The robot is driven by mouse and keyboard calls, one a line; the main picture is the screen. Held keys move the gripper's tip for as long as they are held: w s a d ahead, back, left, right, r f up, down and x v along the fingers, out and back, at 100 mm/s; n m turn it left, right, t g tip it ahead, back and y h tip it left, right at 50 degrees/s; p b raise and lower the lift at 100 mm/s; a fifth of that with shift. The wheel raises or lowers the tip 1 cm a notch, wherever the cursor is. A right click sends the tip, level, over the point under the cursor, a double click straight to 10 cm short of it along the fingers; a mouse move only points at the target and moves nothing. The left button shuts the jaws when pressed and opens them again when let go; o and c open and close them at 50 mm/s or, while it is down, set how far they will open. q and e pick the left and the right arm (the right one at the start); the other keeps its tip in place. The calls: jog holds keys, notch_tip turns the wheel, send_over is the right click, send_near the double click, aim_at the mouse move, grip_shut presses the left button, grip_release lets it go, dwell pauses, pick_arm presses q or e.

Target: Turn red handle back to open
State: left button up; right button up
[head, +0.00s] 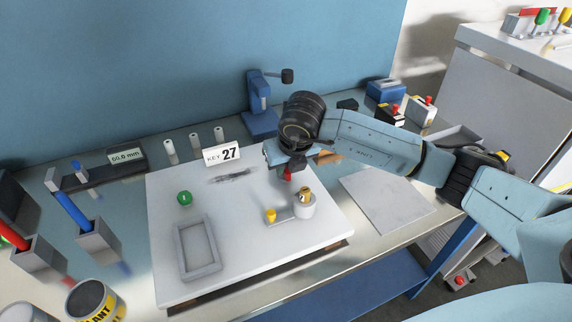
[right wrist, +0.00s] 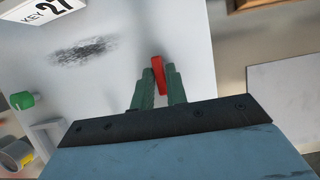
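The red handle (head: 288,174) is a small red bar at the tip of my right gripper (head: 287,168), above the white board. In the right wrist view the red handle (right wrist: 160,74) stands between the two green fingers of my right gripper (right wrist: 160,84) and sticks out a little past their tips. The fingers are close together, about the handle's width apart, and appear shut on it. The handle's base and what it is fixed to are hidden. My left gripper is not in view.
On the white board (head: 235,263) are a grey frame (head: 198,248), a green knob (head: 184,198), a yellow-topped silver fixture (head: 304,204) and a KEY 27 sign (head: 222,154). A blue stand (head: 259,103) is behind. A bare pale plate (head: 388,207) lies to the right.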

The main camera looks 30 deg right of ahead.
jog(key=o, duration=0.3)
jog(key=shift+o, duration=0.2)
jog(key=v, duration=1.3)
jog(key=shift+r, duration=0.2)
